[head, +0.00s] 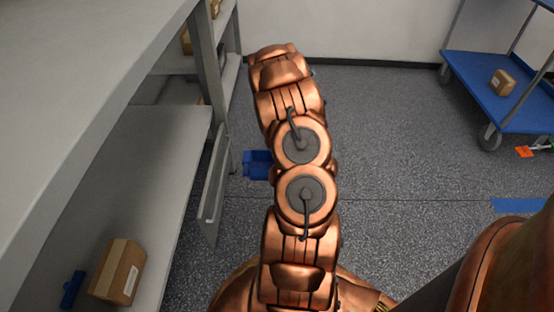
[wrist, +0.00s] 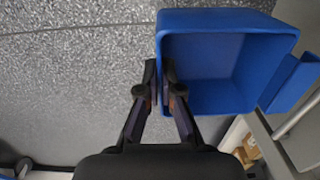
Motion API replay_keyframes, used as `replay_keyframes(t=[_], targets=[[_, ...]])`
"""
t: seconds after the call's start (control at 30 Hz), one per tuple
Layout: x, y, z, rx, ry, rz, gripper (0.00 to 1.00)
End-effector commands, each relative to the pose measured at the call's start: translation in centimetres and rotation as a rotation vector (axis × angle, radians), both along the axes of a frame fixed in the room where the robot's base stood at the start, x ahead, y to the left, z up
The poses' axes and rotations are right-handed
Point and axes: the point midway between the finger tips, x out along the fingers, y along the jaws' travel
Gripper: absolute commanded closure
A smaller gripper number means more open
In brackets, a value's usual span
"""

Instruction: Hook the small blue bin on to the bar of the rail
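The small blue bin (wrist: 228,72) fills the upper right of the wrist view, with its open inside facing the camera. My gripper (wrist: 159,82) is shut on the bin's left wall, one finger on each side of it. In the head view the bin (head: 257,164) shows partly, left of my arm, which hides the rest of it and my gripper. A grey rail bar (wrist: 298,117) shows at the right edge of the wrist view, below and right of the bin. A further blue piece (wrist: 291,82) is beside the bin there; I cannot tell whether it is separate.
Grey shelving (head: 150,150) stands at left, with a long pale panel (head: 214,185) on its end. A cardboard box (head: 119,271) and a small dark blue item (head: 72,290) sit on its lower shelf. A blue cart (head: 505,85) stands at back right. The speckled floor between is mostly clear.

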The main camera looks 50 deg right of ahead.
Motion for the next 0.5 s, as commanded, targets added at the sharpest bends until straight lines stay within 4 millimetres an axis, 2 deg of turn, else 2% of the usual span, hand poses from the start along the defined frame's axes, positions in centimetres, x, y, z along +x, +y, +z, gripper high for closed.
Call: replay_keyframes(t=[0.17,0.5], targets=[[-0.1,0.7,1.1,0.002,-0.001,-0.015,1.00],[1.1,1.5,1.1,0.001,-0.002,-0.014,1.00]])
